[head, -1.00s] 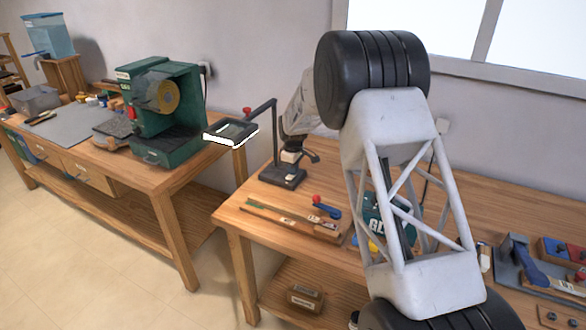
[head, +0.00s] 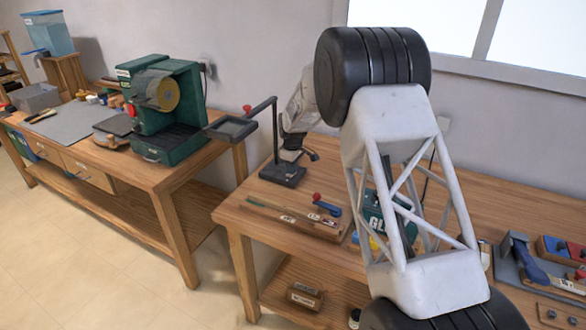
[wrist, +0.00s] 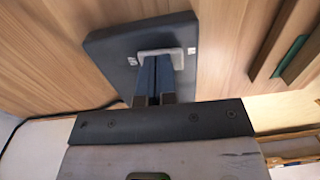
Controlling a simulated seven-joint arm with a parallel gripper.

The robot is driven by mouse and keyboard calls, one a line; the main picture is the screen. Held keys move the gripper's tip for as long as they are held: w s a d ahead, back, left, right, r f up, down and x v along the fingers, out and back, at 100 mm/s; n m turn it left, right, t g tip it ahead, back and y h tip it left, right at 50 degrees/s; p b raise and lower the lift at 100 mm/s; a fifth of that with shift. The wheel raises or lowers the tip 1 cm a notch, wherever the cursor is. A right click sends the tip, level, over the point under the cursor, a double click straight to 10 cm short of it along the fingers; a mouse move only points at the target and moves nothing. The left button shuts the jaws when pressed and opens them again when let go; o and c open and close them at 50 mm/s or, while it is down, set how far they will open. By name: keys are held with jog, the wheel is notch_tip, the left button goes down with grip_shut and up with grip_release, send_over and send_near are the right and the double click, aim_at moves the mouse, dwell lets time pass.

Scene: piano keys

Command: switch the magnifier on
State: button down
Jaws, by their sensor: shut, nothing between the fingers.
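The magnifier (head: 231,129) is a dark rectangular frame on a bent black arm at the left end of the near bench. Its rim looks dark and unlit. Its dark base (head: 283,175) stands on the bench. In the wrist view the base (wrist: 105,48) carries a pale switch surround (wrist: 178,57) with small marks on either side. My gripper (wrist: 157,60) is shut and empty, with its fingertips over the switch. The fingers hide most of the switch, so contact and rocker position cannot be told. In the head view my gripper is above the base, partly hidden by my arm.
A wooden board with a red-and-blue tool (head: 326,206) lies in front of the base. A green machine (head: 165,110) stands on the left bench (head: 120,185). A blue-handled tool (head: 535,272) lies at the far right. Wooden strips (wrist: 285,50) show beside the base.

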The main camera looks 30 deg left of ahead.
jog(key=shift+s, duration=0.2)
jog(key=shift+r, duration=0.2)
notch_tip(320, 180, up, 14)
jog(key=w, duration=0.2)
jog(key=shift+w+f, duration=0.2)
jog(key=shift+f, duration=0.05)
dwell(0.5)
dwell(0.4)
